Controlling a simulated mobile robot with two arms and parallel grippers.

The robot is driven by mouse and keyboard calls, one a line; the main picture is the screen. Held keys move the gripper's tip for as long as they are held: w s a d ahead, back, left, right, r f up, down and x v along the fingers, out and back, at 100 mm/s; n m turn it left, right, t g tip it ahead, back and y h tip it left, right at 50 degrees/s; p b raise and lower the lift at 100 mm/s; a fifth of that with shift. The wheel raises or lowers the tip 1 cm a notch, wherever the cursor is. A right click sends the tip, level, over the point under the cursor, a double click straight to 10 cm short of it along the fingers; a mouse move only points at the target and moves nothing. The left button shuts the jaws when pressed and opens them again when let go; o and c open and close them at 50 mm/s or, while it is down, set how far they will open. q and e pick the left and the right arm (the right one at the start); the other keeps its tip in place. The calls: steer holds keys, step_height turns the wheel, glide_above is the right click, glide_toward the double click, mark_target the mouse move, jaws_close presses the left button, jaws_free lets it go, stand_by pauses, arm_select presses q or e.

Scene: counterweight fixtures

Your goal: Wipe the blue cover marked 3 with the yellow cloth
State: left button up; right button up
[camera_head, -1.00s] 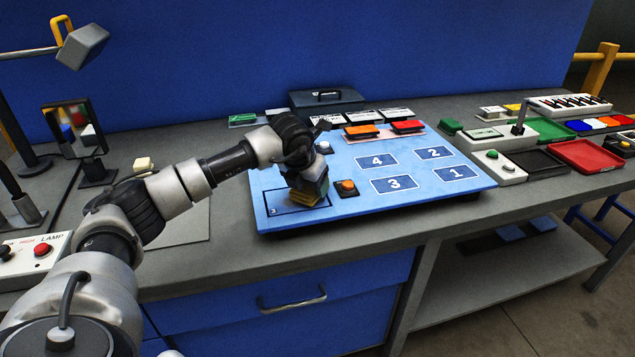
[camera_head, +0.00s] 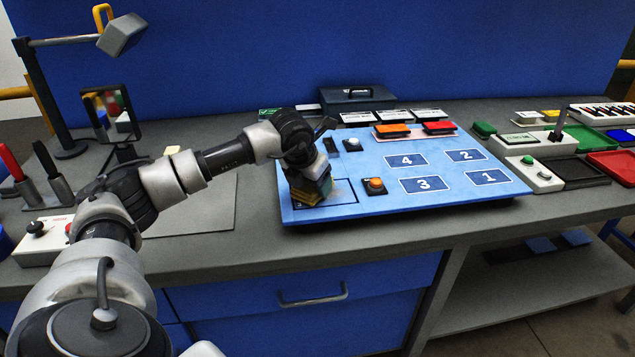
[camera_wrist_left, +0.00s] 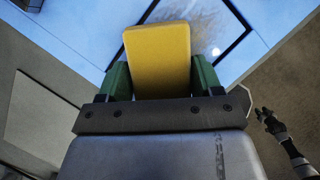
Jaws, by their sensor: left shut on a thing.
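My left gripper (camera_head: 312,190) is shut on the yellow cloth (camera_wrist_left: 158,58), a thick pad between green fingers in the left wrist view. It is low over the dark-outlined rectangle (camera_head: 345,209) at the left front of the blue board (camera_head: 440,207). In the wrist view, a greyish smudge with a bright spot shows inside this outline, beyond the cloth. I cannot tell whether the cloth touches the surface. A separate blue rectangle marked 3 (camera_head: 423,184) is right of the gripper. A small dark arm end, probably my right gripper (camera_wrist_left: 264,116), shows at the wrist view's right edge; its jaws are unclear.
An orange button (camera_head: 376,183) on a dark base stands just right of the left gripper. Orange and red blocks (camera_head: 392,130) sit along the board's back. A lamp (camera_head: 122,34) and mirror stand at left. Trays (camera_head: 612,163) lie at right.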

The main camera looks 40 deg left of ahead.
mark_target(348, 189)
arm_select(q)
steer(key=shift+s+a+f+b, duration=0.15)
steer(key=shift+s+a+b, duration=0.6)
steer(key=shift+s+a, duration=0.55)
steer(key=shift+s+d+f, duration=0.1)
steer(key=shift+d+f, duration=0.05)
steer(key=shift+w+d, duration=0.35)
steer(key=shift+w, duration=0.05)
steer(key=shift+w+d+f+p, duration=0.15)
steer(key=shift+w+d+p, duration=0.15)
steer(key=shift+w+d, duration=0.7)
steer(key=shift+w+d+p, duration=0.3)
steer(key=shift+w+d, duration=0.45)
steer(key=shift+w, duration=0.15)
steer(key=shift+w+d, duration=0.85)
steer(key=shift+w, duration=0.15)
steer(key=shift+w+d+p, duration=0.3)
steer(key=shift+w+d, duration=0.25)
steer(key=shift+w, duration=0.2)
steer(key=shift+w+d+r, duration=0.15)
steer(key=shift+d+r, duration=0.05)
steer(key=shift+r, duration=0.15)
